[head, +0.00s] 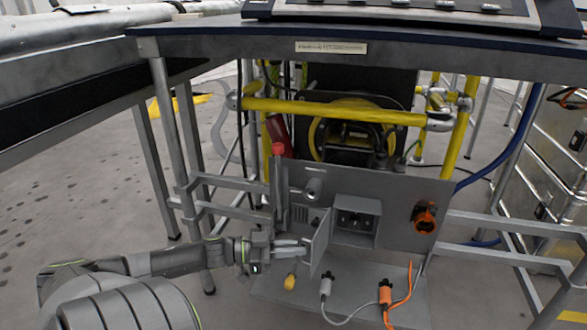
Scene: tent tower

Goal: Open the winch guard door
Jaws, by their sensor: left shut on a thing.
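A small grey door (318,240), which I take for the winch guard door, stands swung out from a grey panel (400,190) under the table. My left gripper (296,248) is at the door's left, free side and is shut on it, at its edge or handle; the fingers hide the exact grip. The black winch with a yellow-rimmed drum (322,138) sits behind and above the panel, behind a yellow rail. A grey box with dark sockets (357,218) is on the panel, right of the door. My right gripper is not in view.
A red-knobbed lever (279,150) rises left of the panel. An orange socket (426,217) is at its right. A grey plug (326,285), an orange plug (385,292) with cable and a yellow knob (290,282) are below. Metal table legs flank the panel.

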